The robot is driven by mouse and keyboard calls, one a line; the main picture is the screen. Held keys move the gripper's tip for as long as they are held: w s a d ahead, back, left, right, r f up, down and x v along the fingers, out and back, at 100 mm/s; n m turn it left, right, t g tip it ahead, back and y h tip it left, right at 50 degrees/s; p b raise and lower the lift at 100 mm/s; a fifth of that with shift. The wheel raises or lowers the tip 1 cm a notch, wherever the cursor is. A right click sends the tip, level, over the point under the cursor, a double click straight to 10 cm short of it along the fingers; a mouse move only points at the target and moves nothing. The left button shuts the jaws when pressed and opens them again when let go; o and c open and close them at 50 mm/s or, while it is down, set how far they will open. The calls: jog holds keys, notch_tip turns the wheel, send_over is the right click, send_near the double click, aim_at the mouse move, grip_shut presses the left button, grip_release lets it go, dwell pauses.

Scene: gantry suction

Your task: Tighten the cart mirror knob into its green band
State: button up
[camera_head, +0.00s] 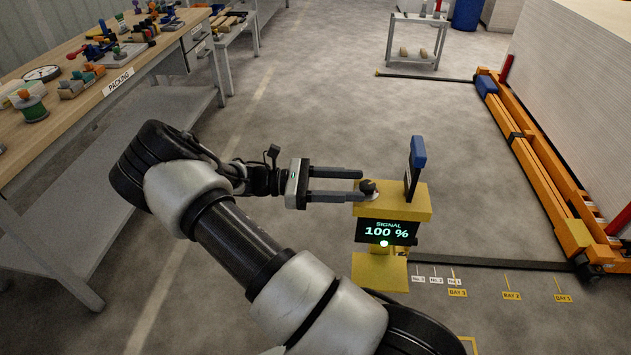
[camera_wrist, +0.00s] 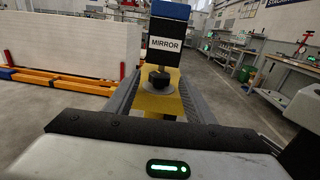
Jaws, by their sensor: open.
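The black mirror knob (camera_head: 368,187) sits on a grey round base on top of the yellow cart (camera_head: 405,203). My gripper (camera_head: 361,185) is open, its two fingers reaching along either side of the knob. In the wrist view the knob (camera_wrist: 159,78) stands between the fingers, in front of a panel labelled MIRROR (camera_wrist: 165,44). The mirror (camera_head: 417,155) has a blue top and stands upright on the cart. The signal display (camera_head: 387,232) reads 100 % with a lit green dot below. I cannot make out a green band at the knob. Contact between fingers and knob cannot be told.
A packing bench (camera_head: 120,75) with many small items runs along the left. An orange gantry frame (camera_head: 540,165) stands at the right beside white stacked sheets. A dark floor rail (camera_head: 490,264) runs right of the cart. The floor behind the cart is clear.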

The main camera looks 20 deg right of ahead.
jog(key=v, duration=0.9)
